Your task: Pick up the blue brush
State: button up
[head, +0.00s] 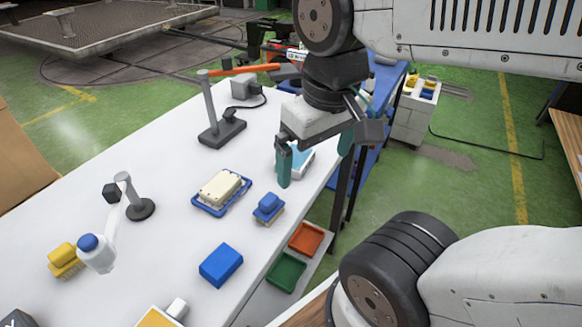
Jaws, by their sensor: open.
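The blue brush (268,206), a blue block-shaped top over tan bristles, stands on the white table (165,190) near its right edge. My gripper (314,166) is open, with its two teal fingers apart and pointing down. It is above the table's right edge, up and to the right of the brush in the picture, and is not holding it. A light-blue and white object (298,162) shows behind and between the fingers, partly hidden by them.
A blue tray with a cream block (221,188) is left of the brush; a blue box (221,265) is in front. A yellow brush (65,259), a white bottle (97,254) and a grey stand (212,118) are farther left. Red (306,238) and green (286,272) bins sit below the edge.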

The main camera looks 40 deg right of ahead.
aim_at(270, 207)
jog(key=u, duration=0.55)
jog(key=k, duration=1.3)
jog(key=u, duration=0.9)
jog(key=i, duration=1.25)
jog(key=z, duration=0.8)
